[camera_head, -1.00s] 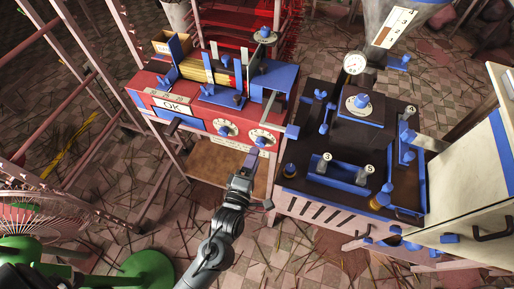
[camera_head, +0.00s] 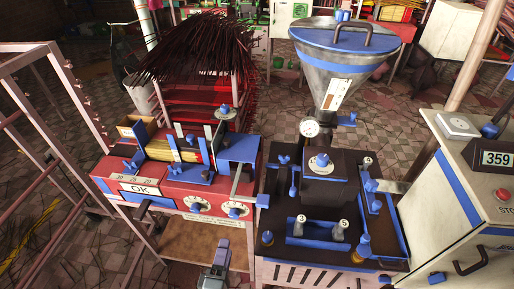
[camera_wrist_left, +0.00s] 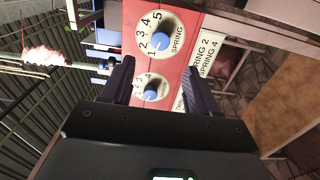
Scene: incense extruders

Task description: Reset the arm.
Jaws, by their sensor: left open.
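My left gripper (camera_head: 222,244) shows at the bottom of the head view, in front of and below the red extruder machine (camera_head: 172,192). In the left wrist view its two dark fingers (camera_wrist_left: 160,82) are apart, with nothing held between them. Two white dials with blue knobs face it: the larger SPRING dial (camera_wrist_left: 160,38) lies past the fingertips, and the smaller dial (camera_wrist_left: 152,93) shows between the fingers. I cannot tell the exact gap to the panel. In the head view the dials are the left dial (camera_head: 199,207) and the right dial (camera_head: 235,210). My right gripper is not in view.
A dark-topped machine with a metal hopper (camera_head: 335,75) stands to the right. A cream cabinet (camera_head: 450,215) stands further right. A metal rack (camera_head: 45,130) is at the left. Dark incense sticks (camera_head: 195,50) stand behind the red machine. Open tiled floor (camera_head: 95,265) shows at lower left.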

